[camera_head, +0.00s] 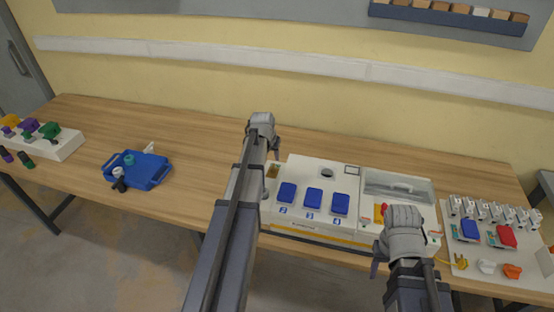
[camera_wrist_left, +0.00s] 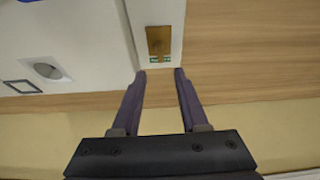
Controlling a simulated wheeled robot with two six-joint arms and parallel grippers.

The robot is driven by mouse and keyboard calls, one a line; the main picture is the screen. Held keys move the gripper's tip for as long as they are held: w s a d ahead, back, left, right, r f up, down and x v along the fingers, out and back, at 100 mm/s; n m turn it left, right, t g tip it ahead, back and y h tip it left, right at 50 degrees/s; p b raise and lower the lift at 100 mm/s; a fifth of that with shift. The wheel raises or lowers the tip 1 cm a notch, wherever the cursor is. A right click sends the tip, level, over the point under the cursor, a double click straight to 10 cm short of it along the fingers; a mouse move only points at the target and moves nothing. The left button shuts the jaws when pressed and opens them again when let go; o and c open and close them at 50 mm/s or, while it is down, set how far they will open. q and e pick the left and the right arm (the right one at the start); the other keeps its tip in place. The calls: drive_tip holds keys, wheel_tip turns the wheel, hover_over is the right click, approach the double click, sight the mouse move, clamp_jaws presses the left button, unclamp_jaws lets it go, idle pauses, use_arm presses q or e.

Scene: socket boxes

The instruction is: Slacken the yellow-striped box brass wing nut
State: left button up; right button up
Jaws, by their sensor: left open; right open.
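The white yellow-striped box (camera_head: 322,232) stands at the table's front, with three blue covers (camera_head: 313,197) on top. On a narrow white part at its left end is a brass-coloured piece (camera_head: 273,171), partly beside my left arm. In the left wrist view the brass piece (camera_wrist_left: 159,40) shows as an upright rectangle with a green label below it; wing shapes cannot be made out. My left gripper (camera_wrist_left: 160,73) is open and empty, its fingertips just below the brass piece in that view. My right gripper (camera_head: 405,262) is open over the box's right front.
A clear-lidded compartment (camera_head: 398,187) is at the box's right. A white board (camera_head: 495,250) with plugs and switches lies further right. A blue tray (camera_head: 137,170) and a white block with coloured knobs (camera_head: 40,142) are left. Table between tray and my left arm is clear.

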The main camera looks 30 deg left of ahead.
sight(273, 165)
use_arm(q)
drive_tip(key=shift+s, duration=0.1)
drive_tip(key=b+x, duration=0.7)
drive_tip(key=shift+f, duration=0.35)
drive_tip(key=shift+r, duration=0.1)
clamp_jaws()
idle(0.4)
